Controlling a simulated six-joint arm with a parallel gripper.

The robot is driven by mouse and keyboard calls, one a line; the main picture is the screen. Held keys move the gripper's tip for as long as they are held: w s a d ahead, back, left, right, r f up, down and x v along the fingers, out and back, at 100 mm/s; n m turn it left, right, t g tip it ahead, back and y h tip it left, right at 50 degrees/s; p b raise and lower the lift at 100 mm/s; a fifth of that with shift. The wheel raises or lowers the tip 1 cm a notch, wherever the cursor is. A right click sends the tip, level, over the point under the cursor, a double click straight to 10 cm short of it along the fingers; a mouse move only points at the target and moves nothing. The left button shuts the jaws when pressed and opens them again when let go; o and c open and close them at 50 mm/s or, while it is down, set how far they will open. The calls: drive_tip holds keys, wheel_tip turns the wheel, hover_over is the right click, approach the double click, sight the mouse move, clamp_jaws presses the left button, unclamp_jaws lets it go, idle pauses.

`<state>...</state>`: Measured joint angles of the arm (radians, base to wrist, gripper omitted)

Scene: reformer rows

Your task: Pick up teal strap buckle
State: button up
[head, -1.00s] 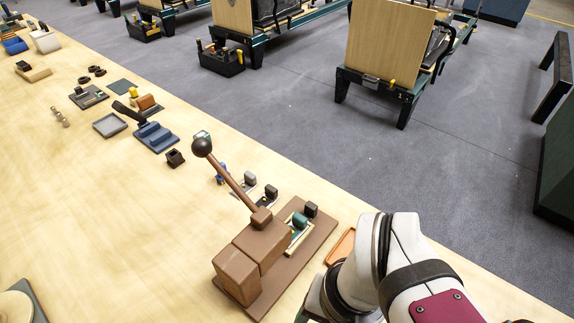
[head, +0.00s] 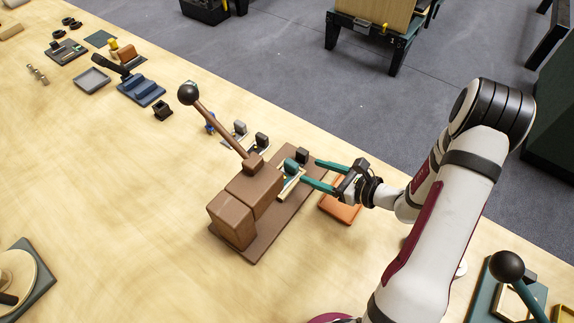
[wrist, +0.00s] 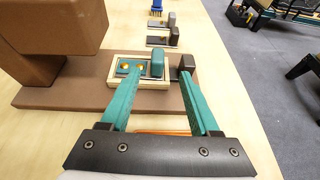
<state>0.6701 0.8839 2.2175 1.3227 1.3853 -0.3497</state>
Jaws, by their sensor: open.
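The teal strap buckle (head: 290,166) sits in a cream-rimmed tray (head: 291,183) on the brown baseplate of a lever press. In the wrist view the buckle (wrist: 157,62) stands as a rounded teal block at the tray's right end, beside a flat teal plate with yellow spots (wrist: 128,69). My gripper (head: 310,172) has long teal fingers, spread apart and empty. In the wrist view the fingertips (wrist: 161,73) point at the tray, and the buckle appears between and just beyond them. Whether a finger touches the tray, I cannot tell.
The brown press block (head: 245,198) with its ball-topped lever (head: 215,120) stands left of the tray. A dark block (wrist: 187,63) is close to the right fingertip. An orange tray (head: 340,208) lies under my gripper. Two small dark-block fixtures (wrist: 163,40) stand beyond.

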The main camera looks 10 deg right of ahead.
sight(297, 168)
drive_tip(key=x, duration=0.8)
drive_tip(key=shift+a+f, duration=0.25)
drive_tip(key=shift+a, duration=0.05)
clamp_jaws()
